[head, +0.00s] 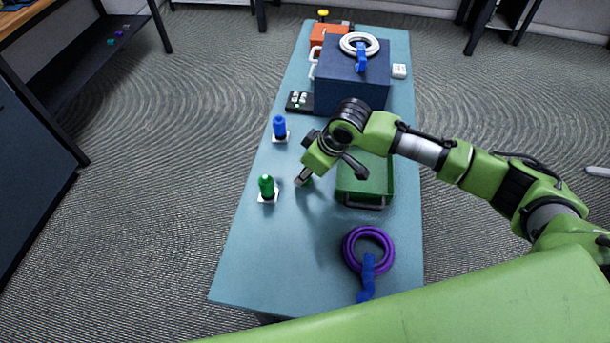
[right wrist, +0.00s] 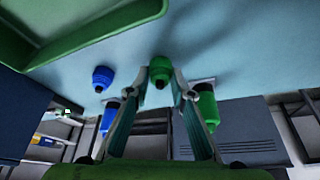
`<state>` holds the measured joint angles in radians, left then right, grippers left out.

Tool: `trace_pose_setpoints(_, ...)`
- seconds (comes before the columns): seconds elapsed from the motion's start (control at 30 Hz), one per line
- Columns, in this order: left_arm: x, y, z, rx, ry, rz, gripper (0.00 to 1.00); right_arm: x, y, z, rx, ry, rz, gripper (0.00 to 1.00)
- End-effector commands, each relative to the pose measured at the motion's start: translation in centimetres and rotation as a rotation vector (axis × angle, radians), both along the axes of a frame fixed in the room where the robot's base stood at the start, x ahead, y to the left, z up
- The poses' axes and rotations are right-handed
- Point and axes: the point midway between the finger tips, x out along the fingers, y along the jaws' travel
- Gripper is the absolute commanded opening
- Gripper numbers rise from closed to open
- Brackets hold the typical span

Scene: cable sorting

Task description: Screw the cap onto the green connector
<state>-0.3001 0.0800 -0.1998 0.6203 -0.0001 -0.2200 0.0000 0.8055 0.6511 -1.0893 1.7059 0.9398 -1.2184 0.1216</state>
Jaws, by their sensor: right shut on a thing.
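The green connector (head: 267,188) stands upright on a small white base at the table's left edge. It also shows in the right wrist view (right wrist: 207,108), beyond the fingers. My right gripper (head: 301,179) is low over the table, to the right of the connector and apart from it. In the right wrist view its fingers (right wrist: 160,82) are shut on the green cap (right wrist: 159,70). The head view shows only a sliver of green by the fingertips. Whether the cap touches the table is unclear. My left gripper is not in view.
A blue connector (head: 279,128) stands farther back. A blue cap (right wrist: 102,78) shows in the right wrist view. A green bin (head: 364,182) is right of the gripper. A purple coiled cable (head: 352,250) lies in front; a dark blue box (head: 350,92) stands behind.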

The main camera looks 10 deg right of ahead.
Motion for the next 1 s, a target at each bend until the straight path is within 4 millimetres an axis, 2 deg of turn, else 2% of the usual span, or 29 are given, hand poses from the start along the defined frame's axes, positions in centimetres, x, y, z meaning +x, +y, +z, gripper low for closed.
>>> trace_pose_setpoints(0.13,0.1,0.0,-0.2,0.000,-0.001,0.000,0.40,-0.1,0.1,2.4,0.003,-0.003,0.001,0.13)
trace_pose_setpoints(0.27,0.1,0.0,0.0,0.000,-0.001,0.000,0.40,-2.3,0.4,4.9,0.003,-0.004,0.005,0.13)
trace_pose_setpoints(0.4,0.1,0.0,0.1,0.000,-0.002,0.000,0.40,-5.1,0.7,8.3,0.001,-0.006,0.005,0.13)
trace_pose_setpoints(0.7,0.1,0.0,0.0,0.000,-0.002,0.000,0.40,-11.3,1.6,10.8,0.001,-0.002,0.003,0.13)
trace_pose_setpoints(0.83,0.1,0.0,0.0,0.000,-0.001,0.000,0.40,-12.9,1.8,11.5,0.001,0.000,0.001,0.13)
trace_pose_setpoints(1.0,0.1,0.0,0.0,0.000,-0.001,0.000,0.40,-13.8,1.9,11.9,0.001,-0.001,0.000,0.13)
